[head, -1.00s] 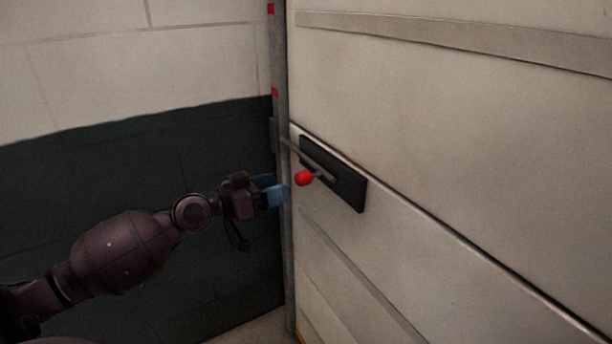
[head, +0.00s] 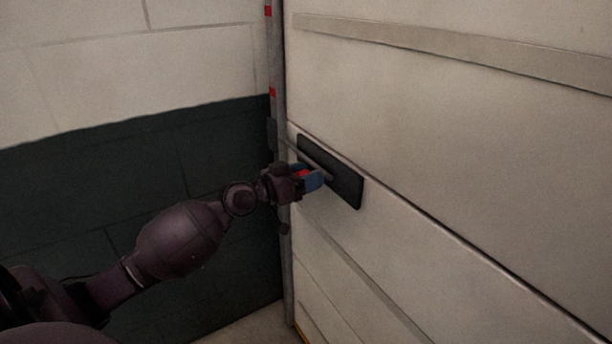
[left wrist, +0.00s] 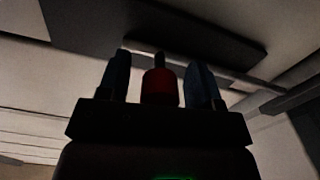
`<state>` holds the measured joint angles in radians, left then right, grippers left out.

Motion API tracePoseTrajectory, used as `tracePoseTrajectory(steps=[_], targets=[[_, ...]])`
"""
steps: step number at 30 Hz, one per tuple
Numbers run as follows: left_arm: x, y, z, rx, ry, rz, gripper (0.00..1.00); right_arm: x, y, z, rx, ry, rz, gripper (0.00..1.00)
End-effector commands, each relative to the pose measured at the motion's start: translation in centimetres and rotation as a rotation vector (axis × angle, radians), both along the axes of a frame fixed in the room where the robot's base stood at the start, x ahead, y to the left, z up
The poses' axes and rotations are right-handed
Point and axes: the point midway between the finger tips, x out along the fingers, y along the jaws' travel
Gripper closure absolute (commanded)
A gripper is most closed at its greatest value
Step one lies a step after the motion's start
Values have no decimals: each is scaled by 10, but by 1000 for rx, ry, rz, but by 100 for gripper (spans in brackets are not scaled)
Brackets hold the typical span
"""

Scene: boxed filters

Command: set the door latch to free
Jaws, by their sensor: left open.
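The door latch has a dark plate (head: 346,184) on the pale door, a thin metal bar (head: 316,166) running toward the door's left edge, and a red knob (head: 303,174). My left gripper (head: 310,178) is at the knob, with its blue fingers on either side of it. In the left wrist view the red knob (left wrist: 160,86) stands between the two open fingers (left wrist: 158,84), with a gap showing on each side. The fingers partly hide the knob in the head view. My right gripper is not in view.
The pale door (head: 450,140) with raised horizontal strips fills the right side. A grey post (head: 278,60) with red marks stands at its left edge. A wall (head: 120,160), pale above and dark below, is on the left.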

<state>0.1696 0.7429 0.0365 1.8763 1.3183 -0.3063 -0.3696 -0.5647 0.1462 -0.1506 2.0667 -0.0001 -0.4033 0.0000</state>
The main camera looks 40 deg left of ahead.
Motion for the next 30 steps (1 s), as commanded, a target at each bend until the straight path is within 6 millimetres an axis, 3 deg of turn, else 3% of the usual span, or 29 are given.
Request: tracePoseTrajectory(steps=[1,13,20,24,30], targets=[[0,0,0,0,0,0,41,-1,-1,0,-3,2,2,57],[0,0,0,0,0,0,100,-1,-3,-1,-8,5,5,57],[-3,-6,4,-2,-4,1,100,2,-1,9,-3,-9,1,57],[-11,-23,8,-2,-6,-1,100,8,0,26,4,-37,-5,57],[-20,-47,7,-1,-4,-1,100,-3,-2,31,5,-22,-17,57]])
